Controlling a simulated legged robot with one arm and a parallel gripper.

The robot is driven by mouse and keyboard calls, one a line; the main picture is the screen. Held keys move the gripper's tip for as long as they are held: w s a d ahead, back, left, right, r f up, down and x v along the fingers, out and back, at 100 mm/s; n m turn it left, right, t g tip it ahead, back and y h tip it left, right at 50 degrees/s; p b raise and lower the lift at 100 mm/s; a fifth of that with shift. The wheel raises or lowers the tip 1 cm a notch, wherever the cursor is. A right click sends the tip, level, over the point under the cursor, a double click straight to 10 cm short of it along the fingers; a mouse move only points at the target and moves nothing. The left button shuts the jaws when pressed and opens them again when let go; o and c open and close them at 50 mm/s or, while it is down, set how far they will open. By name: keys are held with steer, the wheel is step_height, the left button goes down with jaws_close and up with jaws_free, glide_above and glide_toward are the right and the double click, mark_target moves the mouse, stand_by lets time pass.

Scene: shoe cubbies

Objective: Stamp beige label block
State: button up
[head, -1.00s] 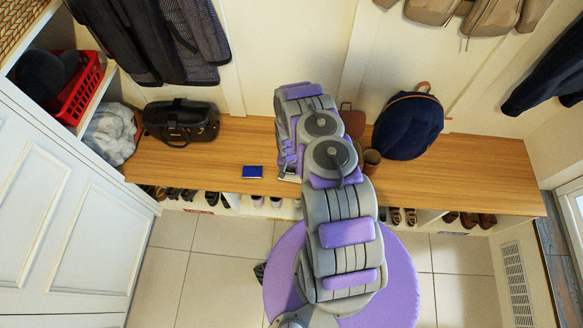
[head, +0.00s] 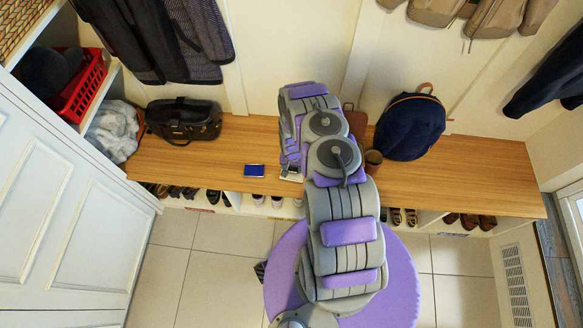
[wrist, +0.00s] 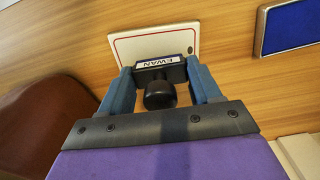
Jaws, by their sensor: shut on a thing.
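My gripper (wrist: 160,72) is shut on a black stamp (wrist: 160,94) with a round knob. The stamp has a white name plate reading EWAN, upside down in the wrist view. The beige label block (wrist: 150,44), pale with a thin red border, lies flat on the wooden bench just beyond the stamp. The stamp overlaps its near edge in the picture; I cannot tell whether they touch. In the head view the block (head: 291,175) shows partly below my gripper, which the arm mostly hides. A blue ink pad (head: 254,171) lies left of it.
The ink pad (wrist: 290,28) is at the upper right in the wrist view. Shoes sit in cubbies below. The bench's right end is clear.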

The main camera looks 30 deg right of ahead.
steer(key=shift+d+r+p, duration=0.25)
steer(key=shift+r, duration=0.3)
steer(key=shift+d+r+p, duration=0.2)
steer(key=shift+r+p, duration=0.05)
steer(key=shift+r, duration=0.25)
steer(key=shift+a+r+p, duration=0.25)
steer(key=shift+r+p, duration=0.15)
steer(key=shift+r, duration=0.35)
steer(key=shift+a+r+p, duration=0.2)
steer(key=shift+r+p, duration=0.2)
steer(key=shift+r, duration=0.35)
steer(key=shift+d+r+p, duration=0.35)
steer(key=shift+r, duration=0.35)
steer(key=shift+a, duration=0.25)
